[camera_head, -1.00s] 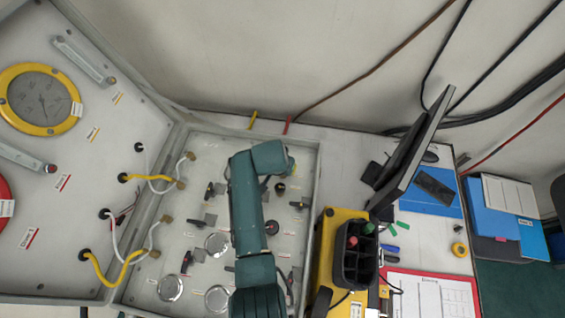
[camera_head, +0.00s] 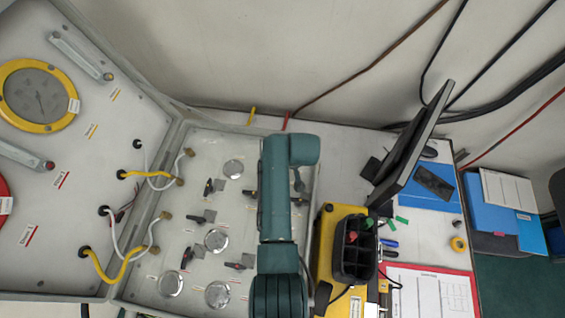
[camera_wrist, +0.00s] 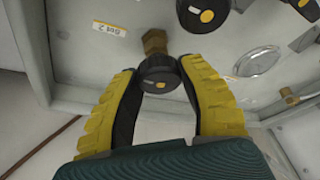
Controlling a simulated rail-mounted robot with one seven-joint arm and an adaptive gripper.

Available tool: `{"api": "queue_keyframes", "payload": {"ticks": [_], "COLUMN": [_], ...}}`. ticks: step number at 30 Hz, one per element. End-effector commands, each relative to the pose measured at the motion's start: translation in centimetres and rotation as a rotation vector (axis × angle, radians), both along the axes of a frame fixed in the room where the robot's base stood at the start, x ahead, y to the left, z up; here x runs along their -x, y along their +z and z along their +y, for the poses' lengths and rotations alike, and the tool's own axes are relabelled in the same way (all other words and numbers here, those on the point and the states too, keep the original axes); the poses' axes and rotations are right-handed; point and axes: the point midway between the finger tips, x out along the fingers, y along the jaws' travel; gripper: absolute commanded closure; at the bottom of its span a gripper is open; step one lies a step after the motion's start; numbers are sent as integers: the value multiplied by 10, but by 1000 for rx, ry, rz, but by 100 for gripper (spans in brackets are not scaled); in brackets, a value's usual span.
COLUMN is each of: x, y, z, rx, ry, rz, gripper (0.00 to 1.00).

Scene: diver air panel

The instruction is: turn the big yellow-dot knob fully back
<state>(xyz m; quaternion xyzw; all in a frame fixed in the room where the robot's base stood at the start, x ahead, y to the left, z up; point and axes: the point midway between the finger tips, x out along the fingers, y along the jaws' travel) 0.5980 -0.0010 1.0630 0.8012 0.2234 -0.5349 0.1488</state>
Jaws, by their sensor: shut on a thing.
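In the wrist view, my gripper (camera_wrist: 159,70) has its two yellow-and-black fingers on either side of a black round knob (camera_wrist: 158,80) on a brass hex fitting. The fingers are shut on this knob, and its face carries a small yellowish mark. A larger-looking black knob with a yellow dot (camera_wrist: 205,15) is at the top, apart from the fingers. Another yellow-dot knob (camera_wrist: 306,6) is cut off at the top right. In the head view, my arm hides the gripper and the held knob.
The grey panel (camera_head: 205,140) carries several black handles and round silver discs (camera_head: 217,240). A yellow box (camera_head: 325,225) with a black caddy (camera_head: 355,248) stands right of my arm. A monitor (camera_head: 412,150) stands farther right. A panel rim (camera_wrist: 38,60) is close left of the gripper.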

Motion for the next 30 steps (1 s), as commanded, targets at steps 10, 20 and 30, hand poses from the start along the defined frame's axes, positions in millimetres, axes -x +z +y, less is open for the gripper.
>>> {"api": "queue_keyframes", "payload": {"ticks": [10, 20, 30], "x": [2, 2, 1], "y": [-5, -4, -2], "z": [0, 0, 0], "rx": [0, 0, 1], "ry": [89, 94, 94], "rz": [6, 6, 3], "gripper": [94, 94, 43]}}
